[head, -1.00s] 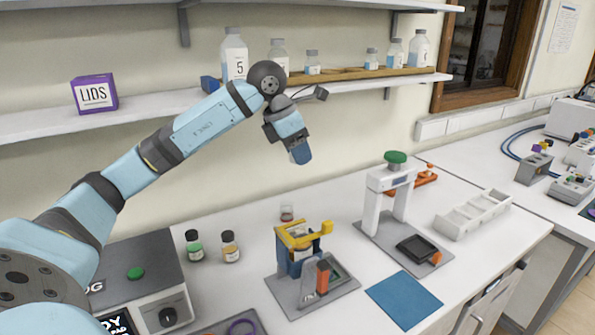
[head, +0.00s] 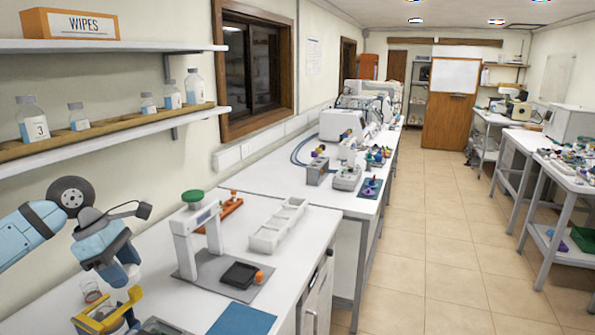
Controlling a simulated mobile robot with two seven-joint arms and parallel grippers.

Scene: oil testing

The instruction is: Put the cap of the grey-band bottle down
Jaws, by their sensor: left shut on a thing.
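My left gripper (head: 123,277) shows at the lower left of the head view, pointing down above the bench. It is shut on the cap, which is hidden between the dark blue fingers. The yellow clamp stand (head: 105,318) is just below it, cut by the lower picture edge. I cannot make out the grey-band bottle. My right gripper is not in view.
A white frame with a green knob (head: 192,196) stands over a grey plate with a black tray (head: 240,274). A white compartment tray (head: 264,240) and a blue mat (head: 240,320) lie nearby. A small glass (head: 90,292) stands left of the gripper. Bottles line the shelf.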

